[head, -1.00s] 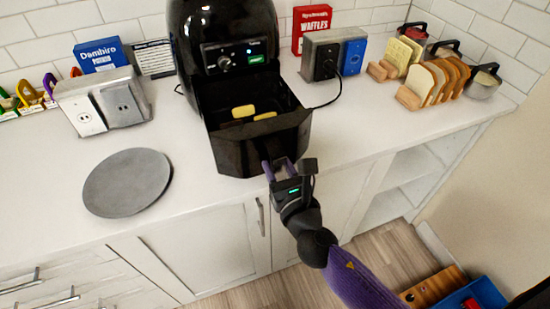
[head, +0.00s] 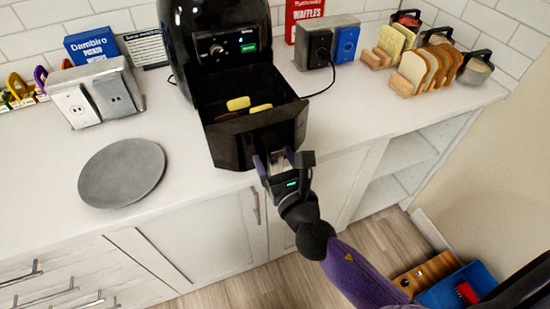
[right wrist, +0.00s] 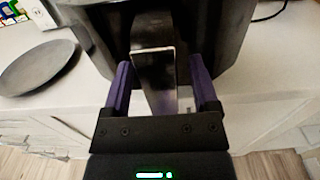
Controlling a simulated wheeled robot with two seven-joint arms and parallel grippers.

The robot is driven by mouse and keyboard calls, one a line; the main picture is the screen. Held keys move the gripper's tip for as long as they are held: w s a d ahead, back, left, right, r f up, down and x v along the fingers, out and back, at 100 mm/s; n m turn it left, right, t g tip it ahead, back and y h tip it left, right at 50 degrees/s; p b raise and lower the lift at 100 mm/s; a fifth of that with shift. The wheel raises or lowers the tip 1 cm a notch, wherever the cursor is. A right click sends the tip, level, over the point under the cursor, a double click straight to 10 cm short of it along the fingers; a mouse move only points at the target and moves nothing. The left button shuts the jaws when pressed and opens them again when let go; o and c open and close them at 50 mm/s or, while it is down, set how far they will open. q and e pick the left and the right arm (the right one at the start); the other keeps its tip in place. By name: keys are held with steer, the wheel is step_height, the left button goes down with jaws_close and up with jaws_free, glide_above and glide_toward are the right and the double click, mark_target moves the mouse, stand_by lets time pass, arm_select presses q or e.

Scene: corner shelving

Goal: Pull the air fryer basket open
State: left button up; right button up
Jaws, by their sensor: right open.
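The black air fryer (head: 215,45) stands against the back wall on the counter. Its basket (head: 235,146) is pulled out toward me, with yellow and brown food pieces (head: 239,103) showing inside. My right gripper (head: 272,160) is at the front of the basket, by its handle. In the right wrist view the basket handle (right wrist: 153,75) lies between the two purple fingers of the right gripper (right wrist: 160,88). The fingers are apart, with a visible gap on each side of the handle. My left gripper is not in view.
A round grey plate (head: 122,173) lies on the counter at left. Outlet boxes stand left (head: 95,92) and right (head: 328,45) of the fryer, with a cord at the right one. Bread slices in a rack (head: 425,70) stand at far right. Counter right of the basket is clear.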

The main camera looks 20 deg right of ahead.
steer(key=shift+s, duration=0.1)
steer(key=s+b, duration=0.2)
steer(key=s, duration=0.7)
steer(key=shift+s+d, duration=0.15)
steer(key=shift+s, duration=0.2)
steer(key=s+d+f+m+g, duration=0.1)
steer(key=s+f+m+g, duration=0.15)
steer(key=f+m, duration=0.45)
steer(key=s+d+f+m+g+h, duration=0.1)
steer(key=s+f+m+g, duration=0.2)
steer(key=f, duration=0.8)
steer(key=s+d+f+m+g, duration=0.2)
steer(key=f+m+g, duration=0.25)
steer(key=f, duration=0.45)
steer(key=s+f+m+g, duration=0.3)
steer(key=s+f+m, duration=0.3)
steer(key=s+m, duration=0.3)
steer(key=s+f+m+g, duration=0.4)
steer(key=s+f+m, duration=0.2)
steer(key=s+m, duration=0.4)
steer(key=shift+s+d, duration=0.2)
steer(key=shift+s, duration=0.15)
